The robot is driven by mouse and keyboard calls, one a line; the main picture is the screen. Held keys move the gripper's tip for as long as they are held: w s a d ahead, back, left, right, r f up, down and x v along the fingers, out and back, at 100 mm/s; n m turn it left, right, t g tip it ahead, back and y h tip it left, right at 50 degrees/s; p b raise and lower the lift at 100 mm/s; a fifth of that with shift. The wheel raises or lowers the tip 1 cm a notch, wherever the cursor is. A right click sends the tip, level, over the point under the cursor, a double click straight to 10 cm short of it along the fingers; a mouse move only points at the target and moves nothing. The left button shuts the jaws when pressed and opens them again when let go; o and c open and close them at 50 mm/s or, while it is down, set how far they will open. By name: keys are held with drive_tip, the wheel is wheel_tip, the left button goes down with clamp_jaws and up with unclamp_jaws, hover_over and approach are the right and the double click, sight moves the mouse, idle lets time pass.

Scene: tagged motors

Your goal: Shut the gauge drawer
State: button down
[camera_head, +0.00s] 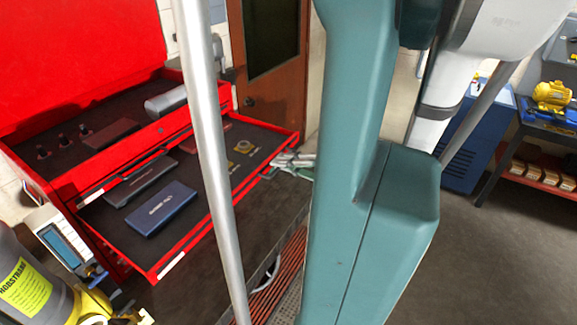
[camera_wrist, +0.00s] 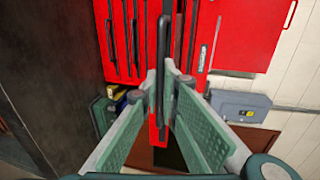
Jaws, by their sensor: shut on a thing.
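The open drawer (camera_head: 184,249) of the red tool chest sticks out in the head view. It holds a blue case (camera_head: 160,208), a dark case and small round yellowish items that look like gauges. In the wrist view my gripper (camera_wrist: 162,75) has its two green fingers closed around a long black handle (camera_wrist: 163,40), which runs upright in the picture along a red drawer front (camera_wrist: 154,27).
The chest top tray (camera_head: 80,112) lies open under a raised red lid (camera_head: 75,50). A yellow-labelled thing (camera_head: 28,288) stands at the lower left. A blue cabinet and a bench with a yellow motor (camera_head: 553,95) are at the right. Open floor lies at the lower right.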

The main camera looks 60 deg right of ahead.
sight(214, 138)
drive_tip(key=r+b+x, duration=0.1)
drive_tip(key=x, duration=0.7)
drive_tip(key=r+b+x, duration=0.1)
drive_tip(key=r+x, duration=0.1)
drive_tip(key=x, duration=0.7)
drive_tip(key=w+r+b+x, duration=0.1)
drive_tip(key=r+b+x, duration=0.1)
drive_tip(key=x, duration=0.6)
drive_tip(key=shift+w+r, duration=0.1)
drive_tip(key=shift+w, duration=0.2)
drive_tip(key=c, duration=2.6)
unclamp_jaws()
drive_tip(key=shift+s, duration=0.1)
drive_tip(key=shift+v, duration=5.9)
